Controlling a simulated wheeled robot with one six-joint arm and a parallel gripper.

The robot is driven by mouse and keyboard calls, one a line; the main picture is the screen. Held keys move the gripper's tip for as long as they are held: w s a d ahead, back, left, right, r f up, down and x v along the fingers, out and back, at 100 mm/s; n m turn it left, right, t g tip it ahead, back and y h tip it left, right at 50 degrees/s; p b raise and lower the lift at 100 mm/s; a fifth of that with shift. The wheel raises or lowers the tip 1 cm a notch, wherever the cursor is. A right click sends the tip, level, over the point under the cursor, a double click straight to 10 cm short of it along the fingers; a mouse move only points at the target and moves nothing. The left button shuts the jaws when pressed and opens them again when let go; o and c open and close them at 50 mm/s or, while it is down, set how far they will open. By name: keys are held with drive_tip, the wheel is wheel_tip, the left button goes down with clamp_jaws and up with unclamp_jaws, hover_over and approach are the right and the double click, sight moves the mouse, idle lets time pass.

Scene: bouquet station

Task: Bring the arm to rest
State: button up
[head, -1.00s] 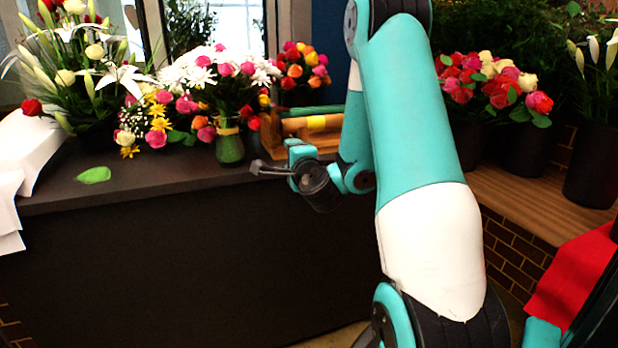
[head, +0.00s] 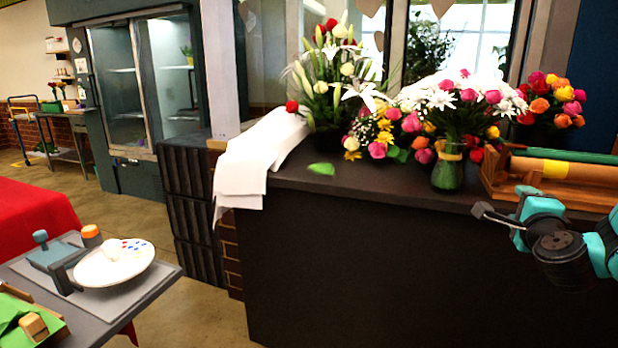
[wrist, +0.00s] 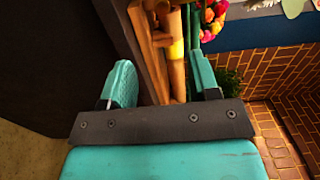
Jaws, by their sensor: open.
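My gripper (head: 497,218) is at the right of the head view, in front of the dark counter (head: 400,196) and near its front edge. In the wrist view my gripper (wrist: 163,90) shows two teal fingers spread well apart. Nothing is between the fingertips. Beyond them lie the paper rolls in a wooden rack (wrist: 150,50). The rack (head: 492,180) also shows in the head view, on the counter just behind my gripper. Most of my arm is out of the head view.
On the counter stand a green glass vase of flowers (head: 448,175), a lily bouquet (head: 335,85), a white cloth (head: 245,165) and a leaf (head: 321,169). At lower left is a grey table with a plate (head: 118,268).

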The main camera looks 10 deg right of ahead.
drive_tip(key=w+a+r+n+y, duration=0.1)
drive_tip(key=w+a+n+y, duration=0.2)
drive_tip(key=a+n+y, duration=0.9)
drive_tip(key=s+a+n+g+y, duration=0.2)
drive_tip(key=s+a+n+g, duration=0.2)
drive_tip(key=a, duration=0.6)
drive_tip(key=s+a+n+g+y, duration=0.25)
drive_tip(key=s+a+n, duration=0.2)
drive_tip(key=a, duration=0.55)
drive_tip(key=s+a+f+n+g+h, duration=0.1)
drive_tip(key=s+a+n+g+h, duration=0.1)
drive_tip(key=s+n+g, duration=0.45)
drive_tip(key=s+a+f+n+g+h, duration=0.1)
drive_tip(key=s+a+n+g, duration=0.15)
drive_tip(key=s, duration=0.65)
wheel_tip(320, 180, up, 16)
drive_tip(key=s+d+n+p, duration=0.1)
drive_tip(key=p, duration=1.5)
drive_tip(key=shift+s+r+h, duration=0.25)
drive_tip(key=shift+s+h, duration=0.15)
drive_tip(key=shift+h, duration=0.05)
drive_tip(key=shift+d, duration=0.1)
